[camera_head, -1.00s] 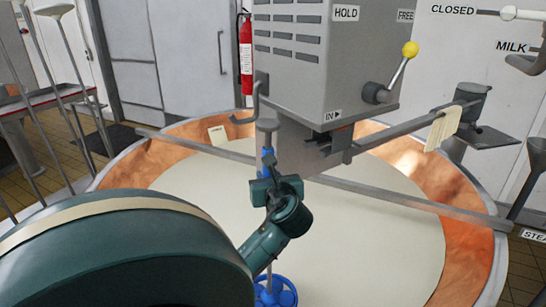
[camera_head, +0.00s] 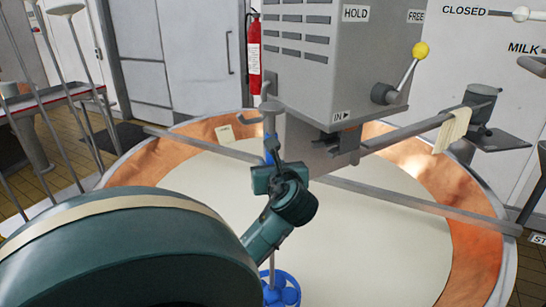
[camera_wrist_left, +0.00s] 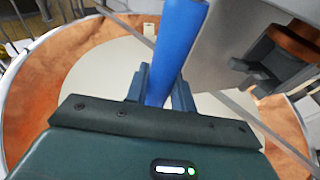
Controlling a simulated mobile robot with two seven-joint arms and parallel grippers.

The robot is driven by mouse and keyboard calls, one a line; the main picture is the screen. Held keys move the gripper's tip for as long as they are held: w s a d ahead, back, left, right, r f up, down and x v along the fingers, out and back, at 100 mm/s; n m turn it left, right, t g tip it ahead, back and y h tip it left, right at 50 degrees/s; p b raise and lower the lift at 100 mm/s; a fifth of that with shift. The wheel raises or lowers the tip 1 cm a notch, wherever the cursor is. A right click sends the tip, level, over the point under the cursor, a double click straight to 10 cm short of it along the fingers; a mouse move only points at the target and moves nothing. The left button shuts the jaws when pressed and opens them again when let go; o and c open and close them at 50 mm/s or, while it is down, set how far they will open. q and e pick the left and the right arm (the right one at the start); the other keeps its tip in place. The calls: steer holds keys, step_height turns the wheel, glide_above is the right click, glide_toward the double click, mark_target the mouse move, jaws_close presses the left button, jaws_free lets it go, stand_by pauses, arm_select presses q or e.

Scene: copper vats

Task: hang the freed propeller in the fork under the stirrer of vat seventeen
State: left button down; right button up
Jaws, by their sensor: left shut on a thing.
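The propeller is a thin upright rod with a grey top (camera_head: 270,108), a blue sleeve and a blue bladed wheel (camera_head: 282,290) at its foot. My left gripper (camera_head: 272,165) is shut on the blue sleeve (camera_wrist_left: 180,50), which stands between its fingers (camera_wrist_left: 160,92) in the left wrist view. The stirrer is a grey box (camera_head: 350,70) above the vat (camera_head: 472,235). The dark fork (camera_head: 338,147) is under it, right of the rod's top and apart from it. The fork also shows at the upper right of the left wrist view (camera_wrist_left: 258,72). My right gripper is out of view.
A grey bar (camera_head: 400,200) crosses the copper vat, close to the rod. A yellow-knobbed lever (camera_head: 421,50) and an arm with a cloth (camera_head: 453,130) are on the right. Pale liquid fills the vat.

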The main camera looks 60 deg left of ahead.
arm_select(q)
step_height(320, 180, up, 7)
steer(key=s+d, duration=0.1)
steer(key=s, duration=0.1)
steer(key=shift+d, duration=0.15)
stand_by(0.4)
